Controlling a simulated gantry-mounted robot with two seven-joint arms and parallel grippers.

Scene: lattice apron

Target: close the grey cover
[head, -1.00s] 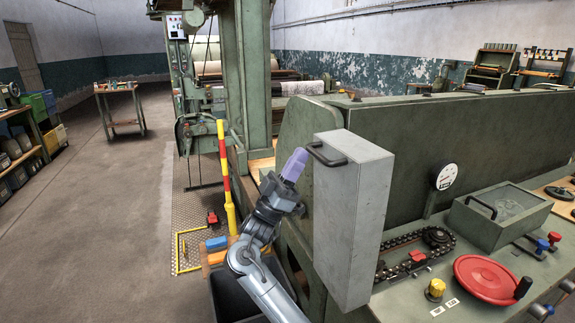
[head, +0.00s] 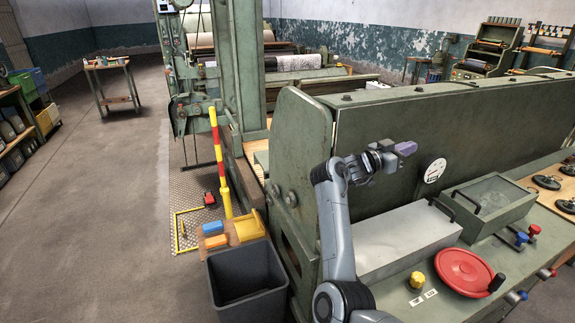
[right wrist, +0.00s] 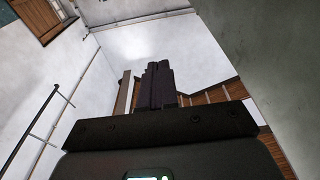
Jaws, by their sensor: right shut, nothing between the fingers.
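The grey cover (head: 410,236) lies flat on the green machine's bench top in the head view. The chain that showed beside it earlier is hidden now. My right forearm hides the cover's left end. My right gripper (head: 407,148) is above and behind the cover, in front of the green back panel, apart from the cover. Its lilac fingers are shut and empty. In the right wrist view its dark fingers (right wrist: 158,84) are together, pointing at a pale wall. My left gripper is not in view.
A lidded green box (head: 505,197), a red handwheel (head: 463,273) and a yellow knob (head: 417,280) stand close to the cover. A round gauge (head: 434,171) is on the panel.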

